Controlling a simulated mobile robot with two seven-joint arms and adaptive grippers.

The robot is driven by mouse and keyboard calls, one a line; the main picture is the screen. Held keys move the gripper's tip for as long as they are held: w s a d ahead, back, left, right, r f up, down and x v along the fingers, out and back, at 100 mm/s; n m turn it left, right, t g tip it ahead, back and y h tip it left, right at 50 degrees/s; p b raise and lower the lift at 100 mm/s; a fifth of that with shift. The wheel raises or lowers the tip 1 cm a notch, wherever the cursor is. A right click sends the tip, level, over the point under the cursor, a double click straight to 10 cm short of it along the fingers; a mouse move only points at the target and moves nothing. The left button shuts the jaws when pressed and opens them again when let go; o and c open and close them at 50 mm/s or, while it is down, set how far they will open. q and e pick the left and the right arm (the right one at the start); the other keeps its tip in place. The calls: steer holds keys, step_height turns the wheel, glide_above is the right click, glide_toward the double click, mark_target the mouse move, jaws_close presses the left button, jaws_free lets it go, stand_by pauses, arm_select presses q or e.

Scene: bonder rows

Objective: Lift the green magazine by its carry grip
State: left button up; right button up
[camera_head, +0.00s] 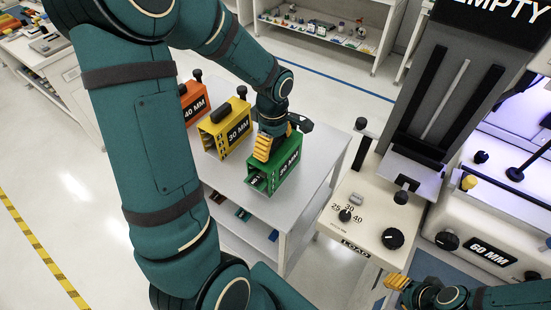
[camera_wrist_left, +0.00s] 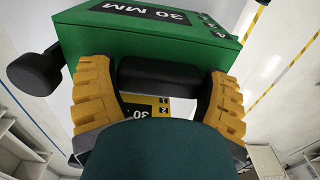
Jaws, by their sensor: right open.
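The green magazine (camera_head: 285,162), marked 30 MM, stands on the small grey table. It fills the top of the left wrist view (camera_wrist_left: 150,40). Its black carry grip (camera_wrist_left: 160,76) lies between the yellow fingers of my left gripper (camera_wrist_left: 160,95), with no clear gap at either end. In the head view my left gripper (camera_head: 265,146) is at the magazine's top, and it hides most of the grip. The magazine appears to rest on the table. My right gripper (camera_head: 397,282) is open and apart from it, at the lower right in front of the cream machine.
A yellow magazine (camera_head: 213,141) and an orange magazine (camera_head: 186,112) stand on the table (camera_head: 232,205) to the left of the green one. The cream machine (camera_head: 352,238) with knobs and a LOAD label is at the right. Small coloured parts lie on the lower shelf.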

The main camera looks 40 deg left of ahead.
arm_select(q)
steer(key=shift+r, duration=0.15)
step_height(320, 180, up, 10)
steer(key=shift+f, duration=0.1)
stand_by(0.6)
steer(key=shift+s, duration=0.1)
